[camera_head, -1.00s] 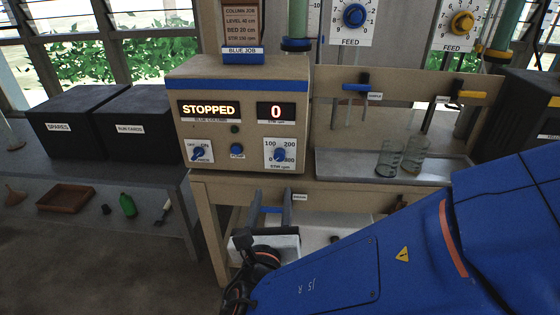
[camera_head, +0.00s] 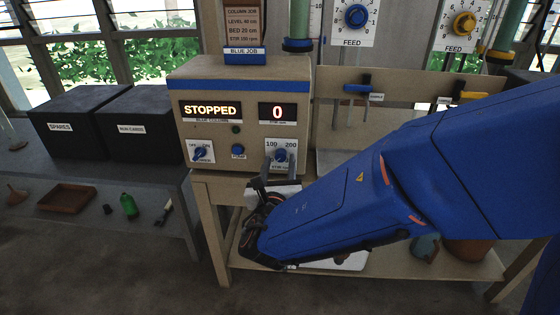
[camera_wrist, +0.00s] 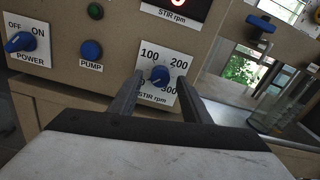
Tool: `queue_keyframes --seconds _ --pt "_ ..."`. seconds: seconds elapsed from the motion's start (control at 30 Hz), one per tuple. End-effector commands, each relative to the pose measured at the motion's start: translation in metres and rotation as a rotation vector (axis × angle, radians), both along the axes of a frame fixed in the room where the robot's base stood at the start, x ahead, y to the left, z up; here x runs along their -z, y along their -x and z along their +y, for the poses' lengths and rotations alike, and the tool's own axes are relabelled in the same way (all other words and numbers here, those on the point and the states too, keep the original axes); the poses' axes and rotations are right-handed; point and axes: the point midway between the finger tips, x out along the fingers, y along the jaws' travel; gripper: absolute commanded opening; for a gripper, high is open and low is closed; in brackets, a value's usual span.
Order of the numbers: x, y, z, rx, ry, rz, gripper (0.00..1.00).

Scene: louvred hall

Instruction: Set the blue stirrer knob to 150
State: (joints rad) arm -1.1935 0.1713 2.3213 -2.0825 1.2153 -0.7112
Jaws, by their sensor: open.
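The blue stirrer knob (camera_head: 280,155) sits on a white dial plate marked 100, 200 and 300, labelled STIR rpm, at the lower right of the beige control box (camera_head: 215,160). In the wrist view the stirrer knob (camera_wrist: 159,75) shows between and beyond my two fingers. My gripper (camera_head: 278,172) is open and empty, just below and in front of the dial. My gripper's fingers (camera_wrist: 155,88) stand either side of the dial in the wrist view; I cannot tell whether they touch the knob. The display (camera_head: 278,112) reads 0 and the other panel (camera_head: 211,110) reads STOPPED.
The power switch (camera_head: 200,154) and pump button (camera_head: 238,149) are left of the stirrer dial. A job card (camera_head: 242,25) stands above the box and reads STIR 150 rpm. Glass beakers (camera_wrist: 285,105) stand right of the box. Dark boxes (camera_head: 80,120) are at the left.

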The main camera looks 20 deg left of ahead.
Motion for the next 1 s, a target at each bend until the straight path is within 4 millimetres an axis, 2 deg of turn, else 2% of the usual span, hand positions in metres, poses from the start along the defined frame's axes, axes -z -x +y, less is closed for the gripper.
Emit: queue_keyframes --seconds 0.2,0.5,0.53,0.6,0.7,1.0 --pt "0.000 -0.015 0.003 0.001 0.001 0.000 0.43" --pt "0.000 -0.016 0.004 0.000 0.001 0.000 0.43" --pt "0.000 -0.016 0.004 0.000 0.001 0.000 0.39" --pt "0.000 -0.016 0.004 0.000 0.001 0.000 0.22" --pt "0.000 -0.016 0.004 0.000 0.001 0.000 0.02" --pt "0.000 -0.016 0.004 0.000 -0.025 0.006 0.02"
